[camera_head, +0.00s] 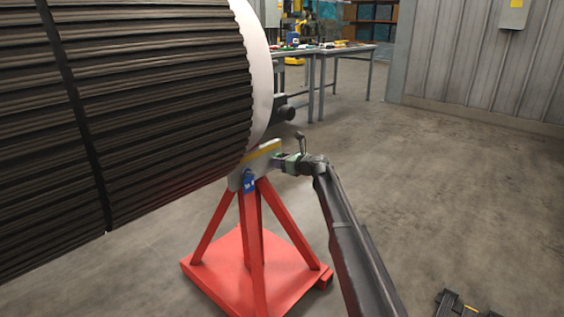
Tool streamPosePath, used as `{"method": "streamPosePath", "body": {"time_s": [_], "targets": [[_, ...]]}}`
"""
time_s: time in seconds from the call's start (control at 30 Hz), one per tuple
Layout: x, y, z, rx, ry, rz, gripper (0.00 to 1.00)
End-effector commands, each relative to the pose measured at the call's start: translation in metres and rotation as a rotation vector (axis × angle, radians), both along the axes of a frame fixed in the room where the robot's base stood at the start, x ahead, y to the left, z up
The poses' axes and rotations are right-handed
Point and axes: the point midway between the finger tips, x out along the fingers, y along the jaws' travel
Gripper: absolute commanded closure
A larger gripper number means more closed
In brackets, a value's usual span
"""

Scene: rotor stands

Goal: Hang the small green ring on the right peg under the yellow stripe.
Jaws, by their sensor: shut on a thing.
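The yellow stripe (263,150) runs along the top of a pale plate (236,179) on the red rotor stand. My gripper (281,160) is at the right end of this plate, just right of the stripe. It is shut on the small green ring (284,155), of which only a little green shows at the jaws. The right peg cannot be made out; the gripper and ring cover that area. I cannot tell whether the ring touches the peg.
The large ribbed dark rotor (150,90) fills the upper left, close to the gripper. A blue part (249,183) is on the stand's front. The red base (225,262) rests on the floor. A workbench (340,50) stands behind. The floor at right is mostly clear.

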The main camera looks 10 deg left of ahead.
Motion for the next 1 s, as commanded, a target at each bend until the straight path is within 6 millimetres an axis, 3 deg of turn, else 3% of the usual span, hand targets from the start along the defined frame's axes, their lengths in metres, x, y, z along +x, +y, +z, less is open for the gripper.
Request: {"method": "streamPosePath", "body": {"time_s": [1.0], "targets": [[0.010, 0.016, -0.003, 0.000, 0.000, 0.000, 0.73]]}}
